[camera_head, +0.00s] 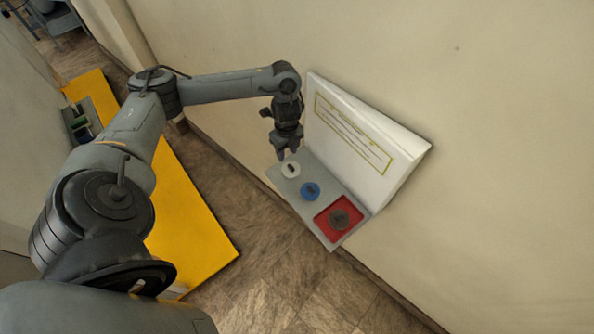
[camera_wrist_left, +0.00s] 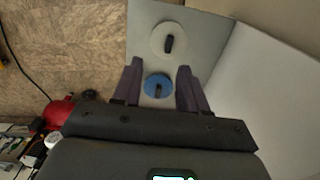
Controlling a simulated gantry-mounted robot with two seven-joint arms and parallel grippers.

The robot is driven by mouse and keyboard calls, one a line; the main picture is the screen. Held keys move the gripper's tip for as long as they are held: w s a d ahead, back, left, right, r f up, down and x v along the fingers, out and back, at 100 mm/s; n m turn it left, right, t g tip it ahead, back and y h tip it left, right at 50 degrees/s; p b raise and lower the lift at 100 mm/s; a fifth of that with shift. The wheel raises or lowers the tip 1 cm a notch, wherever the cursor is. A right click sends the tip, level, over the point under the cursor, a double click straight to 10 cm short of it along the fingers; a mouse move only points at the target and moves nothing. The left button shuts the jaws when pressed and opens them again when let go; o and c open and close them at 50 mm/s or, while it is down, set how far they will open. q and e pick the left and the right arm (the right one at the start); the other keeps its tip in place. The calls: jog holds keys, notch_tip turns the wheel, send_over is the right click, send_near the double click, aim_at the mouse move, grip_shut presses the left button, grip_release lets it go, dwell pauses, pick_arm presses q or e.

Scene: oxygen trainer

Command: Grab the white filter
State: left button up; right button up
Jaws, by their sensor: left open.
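The white filter (camera_head: 291,170) is a round disc with a dark handle at the far end of a grey shelf (camera_head: 300,205) in the head view. In the left wrist view, the white filter (camera_wrist_left: 157,40) lies beyond the fingertips, its handle upright in the picture. My left gripper (camera_head: 287,154) points down close to the white filter, open and empty; its fingers (camera_wrist_left: 159,68) show apart in the wrist view. A blue disc (camera_head: 310,191) is beside the white one; in the wrist view the blue disc (camera_wrist_left: 157,80) appears between the fingers. My right gripper is out of view.
A dark round piece (camera_head: 339,219) sits in a red square (camera_head: 323,222) at the shelf's near end. A white slanted panel (camera_head: 355,150) with a yellow-framed label rises behind the shelf. A yellow platform (camera_head: 190,215) lies left. A red object (camera_wrist_left: 58,113) shows at the wrist view's left.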

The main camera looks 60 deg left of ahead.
pick_arm(q)
jog(key=w, duration=0.1)
jog(key=b, duration=0.2)
send_over(291, 167)
notch_tip(291, 167, down, 4)
jog(key=shift+f, duration=0.25)
jog(key=shift+a+f+p, duration=0.1)
jog(key=shift+f+p, duration=0.25)
jog(key=shift+f, duration=2.35)
grip_shut()
